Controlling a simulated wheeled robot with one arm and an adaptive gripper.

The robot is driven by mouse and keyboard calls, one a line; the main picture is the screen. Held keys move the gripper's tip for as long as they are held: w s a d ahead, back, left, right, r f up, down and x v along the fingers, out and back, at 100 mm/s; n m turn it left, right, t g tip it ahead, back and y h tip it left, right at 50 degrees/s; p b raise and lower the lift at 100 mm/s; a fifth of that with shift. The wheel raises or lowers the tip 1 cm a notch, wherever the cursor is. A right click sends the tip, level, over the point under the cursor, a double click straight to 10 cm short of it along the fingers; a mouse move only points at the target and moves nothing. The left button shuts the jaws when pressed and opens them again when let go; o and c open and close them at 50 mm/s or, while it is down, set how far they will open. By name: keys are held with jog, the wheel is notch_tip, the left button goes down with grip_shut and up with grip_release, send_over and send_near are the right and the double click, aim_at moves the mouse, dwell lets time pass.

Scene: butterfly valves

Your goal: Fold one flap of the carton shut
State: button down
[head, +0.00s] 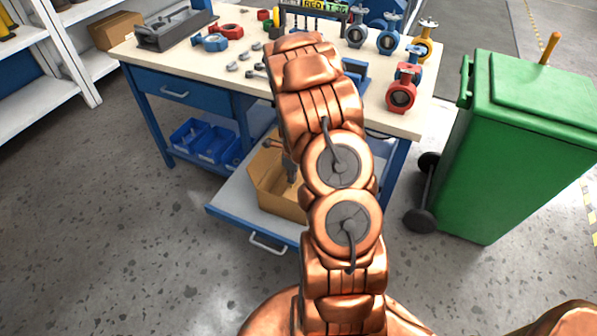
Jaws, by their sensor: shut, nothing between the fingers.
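The brown carton (270,190) stands on a pulled-out lower tray (232,207) of the workbench. Its left part shows, with its top at least partly open; my copper-coloured arm hides its right side. I cannot tell how each flap lies. My gripper (291,172) shows only as a small grey piece just left of my arm, pointing down at the carton's opening. It is shut with nothing in it. I cannot tell whether it touches a flap.
The workbench top (215,85) holds red, blue and yellow valves and a grey tool tray (178,28). Blue bins (205,140) sit below it at left. A green wheeled bin (520,140) stands at right. The floor at front left is clear.

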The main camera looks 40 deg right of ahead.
jog(key=shift+r, duration=0.1)
dwell(0.4)
jog(key=shift+r+p, duration=0.75)
jog(key=shift+r, duration=0.35)
notch_tip(320, 180, up, 13)
jog(key=s+a+r+n+g+p, duration=0.1)
jog(key=s+a+r+n+p, duration=0.3)
jog(key=a+r+n, duration=0.5)
jog(key=s+a+r+n+p, duration=0.2)
jog(key=s+a+r+n, duration=0.5)
jog(key=a, duration=0.3)
jog(key=s+a+r+n+p, duration=0.1)
jog(key=s+a+r+n, duration=0.3)
jog(key=s+n, duration=0.3)
jog(key=s+a+r+n+g+p, duration=0.1)
jog(key=s+a+r+n+p, duration=0.1)
jog(key=s+a+n, duration=0.3)
jog(key=s+r+n, duration=0.1)
jog(key=s+n, duration=0.2)
jog(key=s, duration=0.2)
jog(key=shift+a+r+g, duration=0.2)
jog(key=shift+r+g, duration=0.1)
jog(key=shift+r, duration=0.1)
